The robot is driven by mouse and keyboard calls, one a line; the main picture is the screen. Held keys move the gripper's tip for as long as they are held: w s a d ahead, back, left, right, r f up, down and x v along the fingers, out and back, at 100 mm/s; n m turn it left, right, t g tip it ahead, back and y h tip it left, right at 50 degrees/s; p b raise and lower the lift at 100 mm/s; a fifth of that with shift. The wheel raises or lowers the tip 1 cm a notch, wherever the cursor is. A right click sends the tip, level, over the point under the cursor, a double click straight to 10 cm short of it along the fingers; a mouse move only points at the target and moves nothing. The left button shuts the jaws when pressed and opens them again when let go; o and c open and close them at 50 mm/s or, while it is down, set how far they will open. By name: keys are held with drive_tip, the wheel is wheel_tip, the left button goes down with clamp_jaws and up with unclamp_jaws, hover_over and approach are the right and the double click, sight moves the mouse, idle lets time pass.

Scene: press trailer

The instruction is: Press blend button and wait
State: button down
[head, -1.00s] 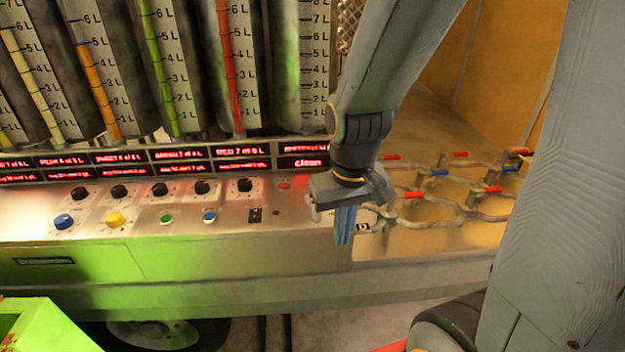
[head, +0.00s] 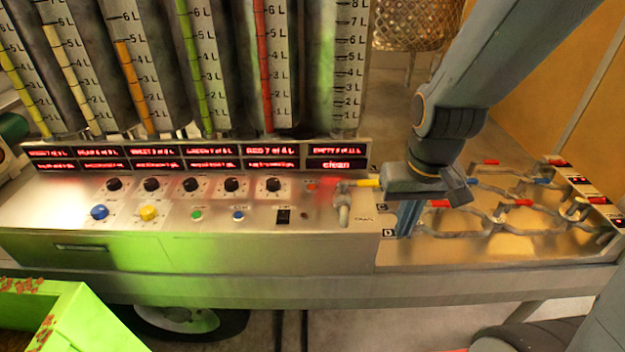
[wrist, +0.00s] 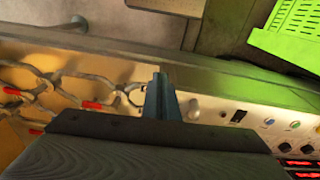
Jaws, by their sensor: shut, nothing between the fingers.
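The metal control panel (head: 330,245) carries several black dials (head: 272,185), a blue knob (head: 99,212), a yellow knob (head: 148,213), a small green button (head: 196,216), a small blue button (head: 238,216), a black switch (head: 283,216) and a red light or button (head: 312,185). I cannot read which label says blend. My gripper (head: 405,222) points down with its fingers together and empty, right of the buttons, near the panel's junction with the pipe section. In the wrist view my gripper (wrist: 160,92) also shows shut, with the black switch (wrist: 239,116) to its right.
A yellow-handled tap (head: 368,183) stands just left of my gripper. Grey pipes with red and blue handles (head: 515,203) fill the right side. Graduated tubes (head: 262,70) rise behind red displays (head: 210,157). A green bin (head: 75,318) is at front left.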

drive_tip(key=w+r+n+t+p, duration=0.3)
drive_tip(key=w+r+p, duration=0.3)
drive_tip(key=r+p, duration=0.35)
drive_tip(key=w+a+f+n+t+y+b, duration=0.1)
drive_tip(key=w+a+n, duration=0.25)
drive_tip(key=w, duration=0.25)
drive_tip(key=w+a+f+n+t+y, duration=0.1)
drive_tip(key=w+a+n+t, duration=0.1)
drive_tip(key=w+a+n, duration=0.3)
drive_tip(key=w+a+f+n+y, duration=0.3)
drive_tip(key=w+a+n+y, duration=0.1)
drive_tip(key=a, duration=0.4)
drive_tip(key=shift+w+f+n, duration=0.2)
drive_tip(key=shift+w+n, duration=0.1)
drive_tip(key=shift+n, duration=0.45)
drive_tip(key=shift+d, duration=0.1)
drive_tip(key=b, duration=0.8)
hover_over(315, 190)
wheel_tip(315, 190, down, 8)
drive_tip(key=shift+f, duration=0.4)
